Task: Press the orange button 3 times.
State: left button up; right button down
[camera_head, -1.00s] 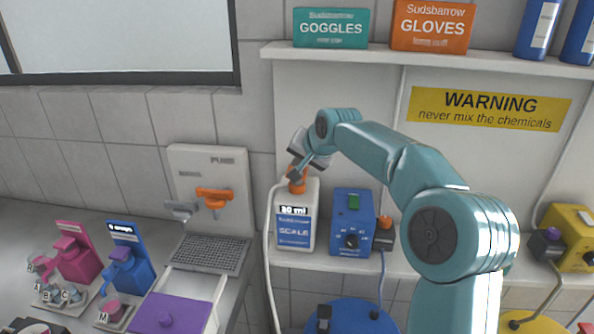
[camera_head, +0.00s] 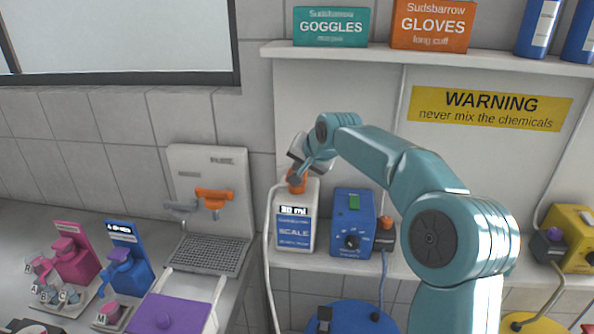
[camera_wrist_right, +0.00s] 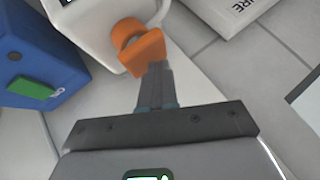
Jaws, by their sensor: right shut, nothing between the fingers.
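The orange button (camera_head: 296,184) sits on top of a white bottle-shaped dispenser (camera_head: 309,235) marked SCALE, with a small ml display. In the right wrist view the button (camera_wrist_right: 143,50) is an orange cap on the white body. My right gripper (camera_head: 299,174) is shut and empty, its fingertips right at the button. In the right wrist view the shut fingertips (camera_wrist_right: 158,70) overlap the button's near edge; I cannot tell whether they press on it. My left gripper is not in view.
A blue box (camera_head: 350,238) with a green switch and dial stands right of the dispenser, with a smaller orange knob (camera_head: 386,222) beside it. A pale hose runs down the dispenser's left side. An upper shelf (camera_head: 430,58) hangs above my arm.

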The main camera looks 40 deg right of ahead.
jog(key=shift+f+b, duration=0.3)
jog(key=shift+f, duration=0.2)
dwell(0.4)
jog(key=shift+r+p, duration=1.55)
jog(key=shift+r, duration=0.2)
jog(key=shift+r, duration=0.1)
notch_tip(320, 180, up, 5)
jog(key=p, duration=0.4)
